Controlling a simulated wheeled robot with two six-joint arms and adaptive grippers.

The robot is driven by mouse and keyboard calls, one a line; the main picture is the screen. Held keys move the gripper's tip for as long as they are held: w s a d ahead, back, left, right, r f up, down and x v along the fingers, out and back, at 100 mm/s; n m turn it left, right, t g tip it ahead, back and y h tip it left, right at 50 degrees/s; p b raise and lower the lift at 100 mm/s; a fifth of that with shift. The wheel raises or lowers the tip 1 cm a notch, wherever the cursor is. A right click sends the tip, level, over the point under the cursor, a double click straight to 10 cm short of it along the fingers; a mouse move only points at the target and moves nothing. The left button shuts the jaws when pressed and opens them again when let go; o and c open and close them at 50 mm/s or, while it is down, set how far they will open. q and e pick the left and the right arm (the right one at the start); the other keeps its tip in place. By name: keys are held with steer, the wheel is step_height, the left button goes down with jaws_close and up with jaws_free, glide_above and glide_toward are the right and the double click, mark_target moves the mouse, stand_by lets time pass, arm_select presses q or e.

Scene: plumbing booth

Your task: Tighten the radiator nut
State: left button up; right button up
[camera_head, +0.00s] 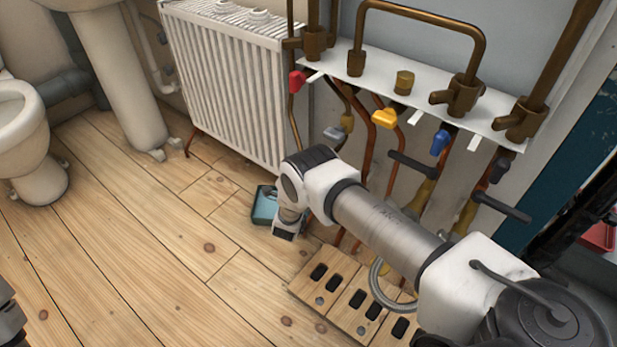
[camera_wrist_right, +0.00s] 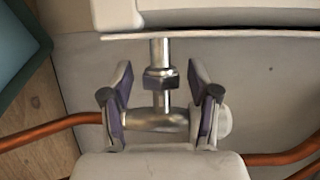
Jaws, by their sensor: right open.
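In the right wrist view, the metal hex radiator nut (camera_wrist_right: 160,80) sits on a short upright pipe under the radiator (camera_wrist_right: 210,14). Below it is the valve body (camera_wrist_right: 160,122), with copper pipe on both sides. My right gripper (camera_wrist_right: 162,98) is open. Its two dark-padded fingers stand either side of the nut and valve, with visible gaps to the nut. In the head view the white ribbed radiator (camera_head: 225,85) stands at the wall, and my right arm reaches down to its lower right corner. The nut and fingertips are hidden there.
A teal tray (camera_head: 264,205) lies on the floor beside my right wrist. A pipe panel (camera_head: 390,90) with coloured valve handles and copper pipes is right of the radiator. A slotted wooden board (camera_head: 325,272) lies below my arm. The wooden floor at left is clear.

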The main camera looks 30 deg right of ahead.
arm_select(q)
steer(key=shift+f, duration=0.25)
arm_select(e)
steer(key=shift+w+d, duration=0.3)
steer(key=shift+w, duration=0.1)
jaws_close()
